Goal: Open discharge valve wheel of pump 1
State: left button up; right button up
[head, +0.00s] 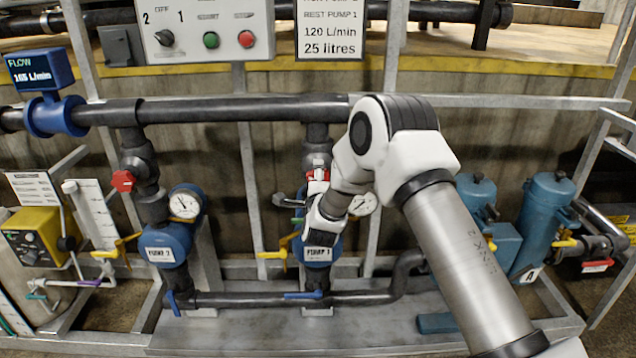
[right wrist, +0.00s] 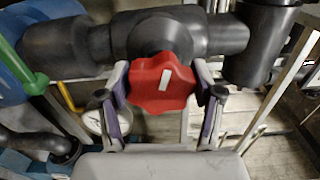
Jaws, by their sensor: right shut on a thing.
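The red discharge valve wheel (right wrist: 162,83) of pump 1 is a lobed knob with a white mark, seen face-on in the right wrist view. My right gripper (right wrist: 163,88) has one finger on each side of it and is shut on it. In the head view my right arm reaches to the pipe above pump 1 (head: 318,253), and the gripper (head: 317,186) and white wrist cover most of the wheel; a bit of red (head: 319,175) shows. My left gripper is not in view.
Pump 2 (head: 166,250) stands to the left with its own red wheel (head: 123,181). A blue flow meter (head: 40,70) reads about 165 L/min. A control panel (head: 205,35) and a sign (head: 331,30) are above. Metal frame posts and blue canisters (head: 545,215) flank the pipes.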

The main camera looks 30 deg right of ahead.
jog(key=n, duration=0.4)
jog(key=shift+f+n+b, duration=0.1)
jog(key=shift+n+b, duration=0.25)
jog(key=shift+n, duration=0.05)
jog(key=n, duration=0.5)
jog(key=n+p, duration=0.1)
jog(key=n, duration=0.4)
jog(key=shift+f, duration=0.1)
jog(key=n+p, duration=0.2)
jog(key=n, duration=0.3)
jog(key=shift+s, duration=0.1)
jog(key=n+p, duration=0.2)
jog(key=n, duration=0.3)
jog(key=shift+d, duration=0.1)
jog(key=n+p, duration=0.2)
jog(key=n, duration=0.3)
jog(key=shift+s+p, duration=0.1)
jog(key=shift+p, duration=0.3)
jog(key=n+p, duration=0.2)
jog(key=n, duration=0.3)
jog(key=shift+n, duration=0.4)
jog(key=shift+n+p, duration=0.9)
jog(key=shift+n, duration=1.2)
jog(key=shift+d, duration=0.1)
